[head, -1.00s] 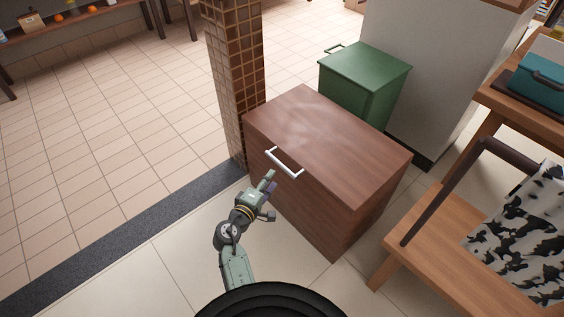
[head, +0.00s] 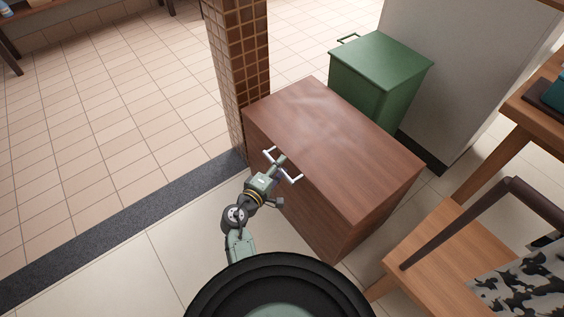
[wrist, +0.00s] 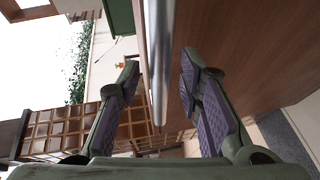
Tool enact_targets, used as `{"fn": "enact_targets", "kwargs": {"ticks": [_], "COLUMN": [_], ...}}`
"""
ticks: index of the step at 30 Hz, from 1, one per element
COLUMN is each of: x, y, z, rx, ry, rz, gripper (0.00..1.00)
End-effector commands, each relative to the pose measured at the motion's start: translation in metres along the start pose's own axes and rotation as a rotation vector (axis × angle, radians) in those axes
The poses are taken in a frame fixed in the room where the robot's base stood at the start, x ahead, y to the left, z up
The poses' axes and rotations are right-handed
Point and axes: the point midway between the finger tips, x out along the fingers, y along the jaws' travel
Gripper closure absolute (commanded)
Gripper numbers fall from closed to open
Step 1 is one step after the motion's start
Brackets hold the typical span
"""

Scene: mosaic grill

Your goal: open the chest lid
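The brown wooden chest (head: 318,222) stands in front of me, and its flat lid (head: 340,140) is down. A pale bar handle (head: 294,179) sits at the lid's front edge. In the wrist view the handle (wrist: 159,60) is a metal bar running between the two fingers. My gripper (head: 280,164) is at the handle in the head view. In the wrist view my gripper (wrist: 160,68) is open, with a gap visible on each side of the bar. My gripper partly hides the middle of the handle in the head view.
A green box (head: 378,75) with its own handle stands behind the chest. A tiled pillar (head: 240,70) is close on the chest's left. A wooden chair (head: 440,250) and table (head: 520,110) are at the right. Tiled floor at the left is clear.

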Motion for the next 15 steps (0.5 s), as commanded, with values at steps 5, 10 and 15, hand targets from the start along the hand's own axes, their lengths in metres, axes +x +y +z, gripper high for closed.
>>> {"fn": "enact_targets", "kwargs": {"ticks": [5,10,15], "x": [-0.0002,-0.0002,-0.0001], "y": [0.0000,-0.0001,0.0000], "z": [-0.0001,-0.0001,-0.0002], "rx": [0.000,0.000,0.000], "ry": [0.000,0.000,0.000], "rz": [0.000,0.000,0.000], "gripper": [0.67,0.76,0.87]}}
